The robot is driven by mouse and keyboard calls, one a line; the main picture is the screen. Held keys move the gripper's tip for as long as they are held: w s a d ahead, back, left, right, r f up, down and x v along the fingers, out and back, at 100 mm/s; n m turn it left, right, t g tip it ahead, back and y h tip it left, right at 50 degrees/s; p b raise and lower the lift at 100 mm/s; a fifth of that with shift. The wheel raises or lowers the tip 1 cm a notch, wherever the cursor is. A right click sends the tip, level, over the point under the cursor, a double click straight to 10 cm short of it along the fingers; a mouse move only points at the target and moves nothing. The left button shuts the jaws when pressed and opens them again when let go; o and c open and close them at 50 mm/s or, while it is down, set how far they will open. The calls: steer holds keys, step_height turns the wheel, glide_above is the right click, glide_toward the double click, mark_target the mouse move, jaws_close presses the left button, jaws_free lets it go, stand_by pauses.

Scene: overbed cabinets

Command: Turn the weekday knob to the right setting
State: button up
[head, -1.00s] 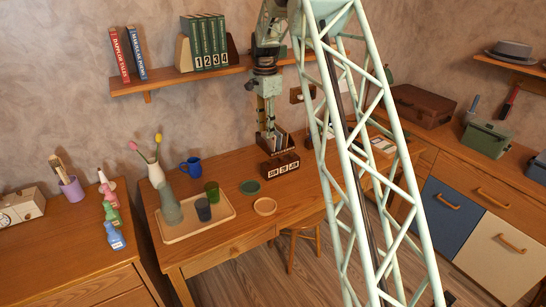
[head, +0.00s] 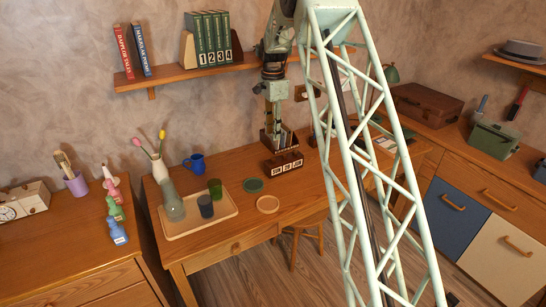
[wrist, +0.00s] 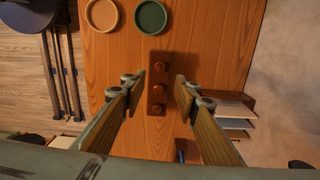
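A dark wooden calendar block (head: 284,167) stands on the desk with three pale windows on its front; their text is too small to read. In the wrist view the block (wrist: 157,72) is seen from above, with three round knobs in a row: one end knob (wrist: 158,56), a middle knob (wrist: 157,89) and another end knob (wrist: 155,109). I cannot tell which is the weekday knob. My gripper (wrist: 159,76) is open and empty, pointing down, with one finger on each side of the block and apart from it. In the head view my gripper (head: 274,128) hangs above and behind the block.
A letter holder (wrist: 235,105) stands behind the block. A green coaster (head: 252,185) and a tan coaster (head: 267,204) lie nearby. A tray (head: 232,211) with cups and a vase (head: 158,168) are to the left. A shelf (head: 171,78) with books hangs above the desk.

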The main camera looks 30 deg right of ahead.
mark_target(273, 158)
steer(key=shift+f+b, duration=1.25)
steer(key=shift+f, duration=5.15)
steer(key=shift+c, duration=0.7)
steer(key=c, duration=0.7)
